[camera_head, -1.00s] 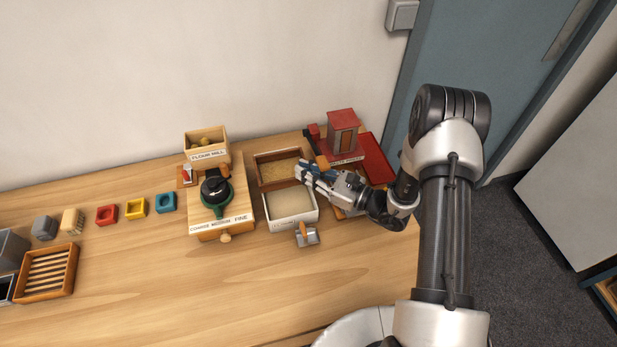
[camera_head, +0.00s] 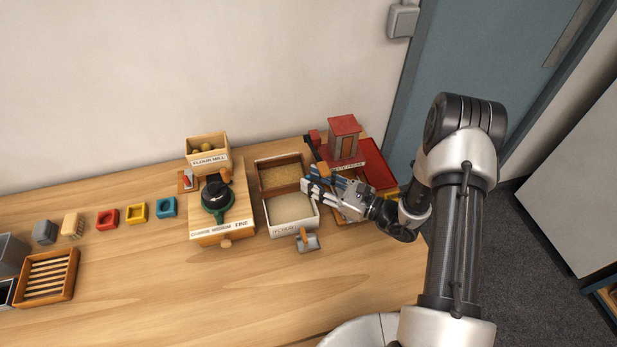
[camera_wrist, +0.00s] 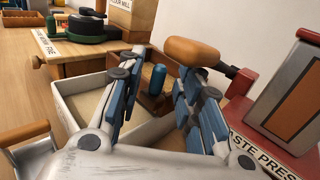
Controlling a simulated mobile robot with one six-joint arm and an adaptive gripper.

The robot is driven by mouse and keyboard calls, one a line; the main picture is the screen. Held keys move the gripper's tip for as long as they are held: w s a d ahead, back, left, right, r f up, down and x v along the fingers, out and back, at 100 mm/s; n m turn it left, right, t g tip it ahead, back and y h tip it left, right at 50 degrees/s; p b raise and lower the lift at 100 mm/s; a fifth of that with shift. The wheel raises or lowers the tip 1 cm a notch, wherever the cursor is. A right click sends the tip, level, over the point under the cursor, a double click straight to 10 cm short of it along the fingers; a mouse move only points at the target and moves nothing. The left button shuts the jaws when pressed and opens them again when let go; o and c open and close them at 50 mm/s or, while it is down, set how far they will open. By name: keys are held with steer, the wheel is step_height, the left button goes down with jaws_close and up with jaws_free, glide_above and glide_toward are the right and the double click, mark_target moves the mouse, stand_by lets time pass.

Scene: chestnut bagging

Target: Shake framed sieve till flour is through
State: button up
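A brown wooden frame with a tan, grainy inside, seemingly the sieve (camera_head: 258,170), lies at the back of the white flour tray (camera_head: 272,232) in the head view. Pale flour lies in the tray's front part. My gripper (camera_head: 306,184) is at the right side of the frame and tray. In the wrist view my gripper's two fingers (camera_wrist: 160,80) stand apart. Between and beyond them a blue peg (camera_wrist: 157,78) stands up from brown wood, with no visible finger contact. The white tray (camera_wrist: 72,112) also shows there. The fingers hide part of the frame.
The flour mill (camera_head: 240,222) stands left of the tray. The red paste press (camera_head: 343,140) is close behind and right of my gripper. A metal scoop (camera_head: 308,242) lies in front of the tray. The table's front middle is clear.

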steer(key=v, duration=0.9)
steer(key=shift+s+d, duration=0.15)
steer(key=shift+d, duration=0.1)
steer(key=shift+r, duration=0.1)
stand_by(0.7)
steer(key=s+a+r+n+g+h, duration=0.3)
steer(key=s+a+r+n+g, duration=0.5)
steer(key=s+r+n+g, duration=0.45)
steer(key=s+d+r+n+t+h, duration=0.7)
steer(key=s+d+r+n+h, duration=0.1)
steer(key=s+r+n+h, duration=0.1)
steer(key=r+n+h, duration=0.1)
steer(key=n+h, duration=0.1)
steer(key=n, duration=0.1)
steer(key=shift+s+d+h+b, duration=0.2)
steer(key=shift+s+h+b, duration=0.1)
steer(key=shift+h+b, duration=0.1)
steer(key=shift+r, duration=0.1)
